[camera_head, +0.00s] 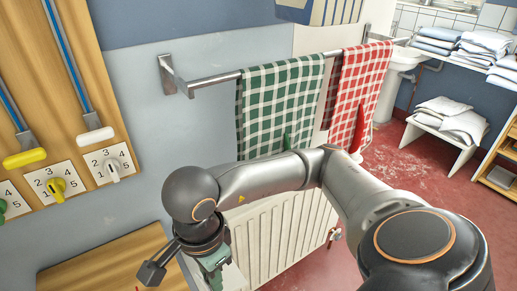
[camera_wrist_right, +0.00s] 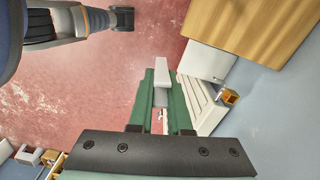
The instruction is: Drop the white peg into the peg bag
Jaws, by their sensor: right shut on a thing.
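The white peg (camera_wrist_right: 161,82) is between the green fingers of my right gripper (camera_wrist_right: 161,100) in the right wrist view. The fingers are shut on it and its pale end sticks out past their tips. In the head view my right gripper (camera_head: 213,262) is low at the left, beside the radiator and the wooden top; the peg is not clear there. I cannot identify the peg bag for certain. A pale grey piece (camera_wrist_right: 208,62) lies close to the right of the peg in the wrist view; I cannot tell what it is.
A white radiator (camera_head: 285,235) stands under a rail (camera_head: 215,79) with a green checked towel (camera_head: 275,105) and a red checked towel (camera_head: 362,85). A wooden top (camera_head: 115,262) is at the lower left. A wooden panel (camera_head: 60,100) with levers and dials is on the wall.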

